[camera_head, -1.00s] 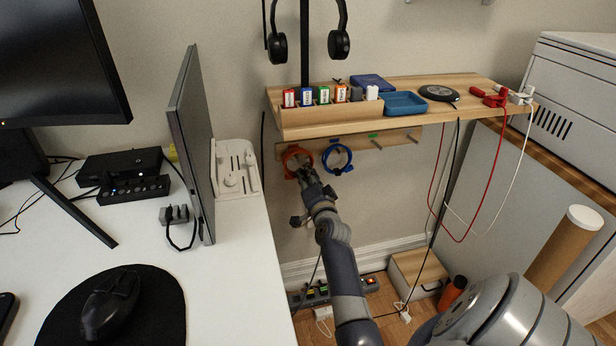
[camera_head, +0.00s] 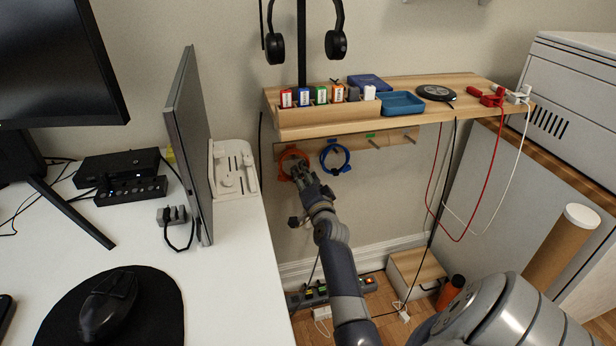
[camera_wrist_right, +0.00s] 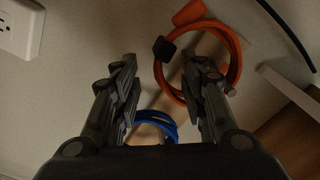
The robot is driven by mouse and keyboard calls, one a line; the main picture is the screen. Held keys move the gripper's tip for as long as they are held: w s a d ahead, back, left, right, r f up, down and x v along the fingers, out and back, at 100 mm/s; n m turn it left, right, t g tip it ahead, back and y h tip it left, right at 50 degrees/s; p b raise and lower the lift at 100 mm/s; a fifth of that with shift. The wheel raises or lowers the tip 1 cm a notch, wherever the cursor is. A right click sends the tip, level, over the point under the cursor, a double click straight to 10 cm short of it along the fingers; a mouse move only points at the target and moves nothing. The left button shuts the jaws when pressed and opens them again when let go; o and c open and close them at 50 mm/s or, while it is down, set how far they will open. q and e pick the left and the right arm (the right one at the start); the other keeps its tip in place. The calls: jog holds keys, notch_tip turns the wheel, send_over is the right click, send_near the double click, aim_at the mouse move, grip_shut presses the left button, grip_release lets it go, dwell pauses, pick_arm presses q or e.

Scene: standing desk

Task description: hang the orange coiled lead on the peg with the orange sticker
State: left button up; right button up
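The orange coiled lead (camera_head: 284,165) is against the left end of the wooden peg rail (camera_head: 395,142) under the shelf. In the right wrist view the lead (camera_wrist_right: 238,62) is a loop with a dark clip, partly covered by one finger. My right gripper (camera_head: 302,168) is in front of the lead. In the wrist view its fingers (camera_wrist_right: 166,78) are apart, with nothing clearly gripped; I cannot tell whether a finger is inside the loop. The orange sticker and its peg are not discernible; a green sticker (camera_head: 370,135) shows further right. My left gripper is out of view.
A blue coiled lead (camera_head: 346,160) hangs just right of the orange one. The wooden shelf (camera_head: 330,132) is above, with a blue tray (camera_head: 402,103) on it. Red and white cables hang at right. A white desk (camera_head: 235,270) with monitors is at left.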

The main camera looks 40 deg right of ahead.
jog(key=v, duration=1.2)
